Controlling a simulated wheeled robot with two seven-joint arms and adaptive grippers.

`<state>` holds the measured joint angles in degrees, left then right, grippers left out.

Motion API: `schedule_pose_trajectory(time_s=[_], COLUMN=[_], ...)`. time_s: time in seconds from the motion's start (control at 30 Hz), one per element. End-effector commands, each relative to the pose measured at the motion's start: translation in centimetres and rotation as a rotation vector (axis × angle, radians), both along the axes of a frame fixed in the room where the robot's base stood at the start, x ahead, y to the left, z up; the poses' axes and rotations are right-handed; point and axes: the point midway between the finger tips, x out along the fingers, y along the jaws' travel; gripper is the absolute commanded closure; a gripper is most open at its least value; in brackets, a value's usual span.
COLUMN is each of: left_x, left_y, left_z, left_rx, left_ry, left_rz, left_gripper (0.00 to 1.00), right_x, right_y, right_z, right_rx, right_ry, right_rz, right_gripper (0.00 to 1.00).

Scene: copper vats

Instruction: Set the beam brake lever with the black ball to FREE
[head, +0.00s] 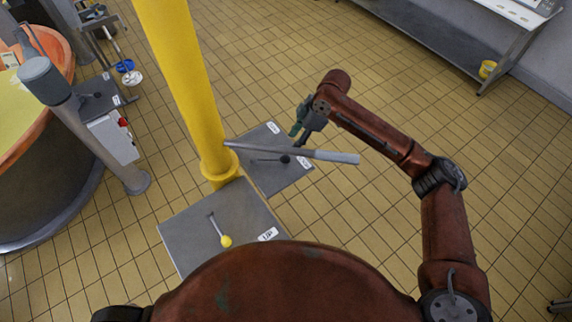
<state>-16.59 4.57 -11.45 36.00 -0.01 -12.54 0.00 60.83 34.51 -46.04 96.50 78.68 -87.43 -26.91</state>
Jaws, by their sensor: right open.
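The beam brake lever (268,159) is a thin dark rod with a black ball (285,158) at its right end. It stands on a grey plate (262,180) on the floor right of the yellow post. Two white labels sit on this plate, at its far corner (273,128) and its right edge (304,162); their words are too small to read. My right gripper (299,134) is open and empty, just above the ball in the picture, apparently apart from it. My left gripper is out of view.
A nearer plate (190,228) bears a lever with a yellow ball (226,241) and an UP label. A copper vat (55,205) stands left.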

Motion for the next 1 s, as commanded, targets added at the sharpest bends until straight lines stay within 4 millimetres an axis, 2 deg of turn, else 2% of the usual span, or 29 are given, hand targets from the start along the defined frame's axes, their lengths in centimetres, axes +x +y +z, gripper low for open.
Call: schedule_pose_trajectory(time_s=[0.03,0.23,0.47,0.8,1.0], left_x=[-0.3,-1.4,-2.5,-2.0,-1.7], left_y=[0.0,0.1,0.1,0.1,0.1], left_z=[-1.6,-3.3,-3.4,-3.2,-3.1], left_rx=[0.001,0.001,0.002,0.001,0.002], left_ry=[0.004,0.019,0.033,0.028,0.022], left_rz=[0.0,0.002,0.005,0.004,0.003], left_gripper=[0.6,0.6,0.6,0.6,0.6], right_x=[0.1,0.1,0.1,0.1,0.1], right_y=[0.1,0.1,0.8,2.7,3.1], right_z=[-1.7,-3.5,-5.1,-9.7,-10.7], right_rx=[0.0,0.001,0.0,0.001,0.0], right_ry=[0.002,0.004,0.006,0.006,0.005], right_rz=[0.001,0.002,0.003,0.001,0.003], right_gripper=[0.6,0.6,0.6,0.6,0.6])
